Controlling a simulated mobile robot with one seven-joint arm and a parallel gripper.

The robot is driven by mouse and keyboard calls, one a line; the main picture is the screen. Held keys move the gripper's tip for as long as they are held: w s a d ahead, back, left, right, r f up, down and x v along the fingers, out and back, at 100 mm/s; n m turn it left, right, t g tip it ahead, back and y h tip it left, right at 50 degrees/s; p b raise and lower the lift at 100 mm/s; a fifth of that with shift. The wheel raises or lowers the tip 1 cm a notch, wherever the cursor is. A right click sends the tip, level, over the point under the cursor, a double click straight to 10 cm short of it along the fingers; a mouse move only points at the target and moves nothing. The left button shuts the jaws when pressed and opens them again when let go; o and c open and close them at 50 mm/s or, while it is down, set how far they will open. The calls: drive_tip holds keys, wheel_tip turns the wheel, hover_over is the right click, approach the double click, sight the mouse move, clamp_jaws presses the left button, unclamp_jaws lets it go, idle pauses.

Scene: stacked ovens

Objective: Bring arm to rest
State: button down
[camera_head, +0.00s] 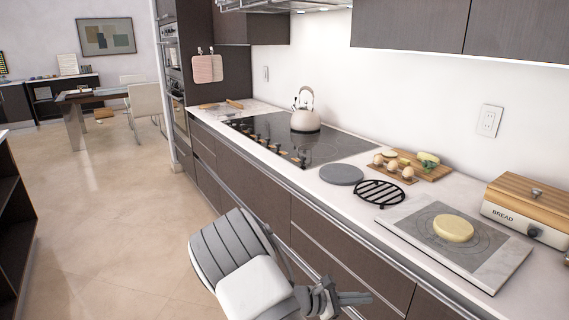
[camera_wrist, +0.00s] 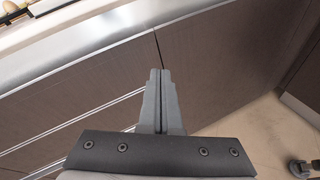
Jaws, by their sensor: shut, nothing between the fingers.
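My gripper (camera_head: 352,299) is at the bottom of the head view, in front of the drawer fronts and below the counter edge. Its fingers are together and hold nothing. In the wrist view my gripper (camera_wrist: 160,75) points at the brown cabinet fronts (camera_wrist: 100,85), with the two fingers side by side. My folded arm (camera_head: 232,250) stands in front of the counter, over the floor side. I cannot tell how far the fingertips are from the fronts.
The counter (camera_head: 285,175) holds a cooktop with a kettle (camera_head: 305,115), a black trivet (camera_head: 379,193), a board with eggs (camera_head: 425,168), a pale round item on a marble slab (camera_head: 400,225) and a bread box (camera_head: 530,205). Stacked ovens (camera_head: 177,90) stand beyond. The floor (camera_head: 120,215) at left is clear.

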drive_tip(key=s+a+r+m+y+p, duration=0.2)
drive_tip(key=s+r+m+y+p, duration=0.1)
drive_tip(key=s+r, duration=0.5)
drive_tip(key=s+a+r+m+t+y+p, duration=0.1)
drive_tip(key=s+r+m+y, duration=0.5)
drive_tip(key=r, duration=0.9)
drive_tip(key=s+a+r+m+y+p, duration=0.2)
drive_tip(key=s+r+m+y+p, duration=0.2)
drive_tip(key=s+r+m, duration=0.4)
wheel_tip(320, 180, up, 4)
drive_tip(key=s+y, duration=0.1)
drive_tip(key=s, duration=0.2)
drive_tip(key=shift+a+f+t+p, duration=0.2)
drive_tip(key=shift+a+t+p, duration=0.1)
drive_tip(key=shift+a+t, duration=0.1)
drive_tip(key=shift+d, duration=0.15)
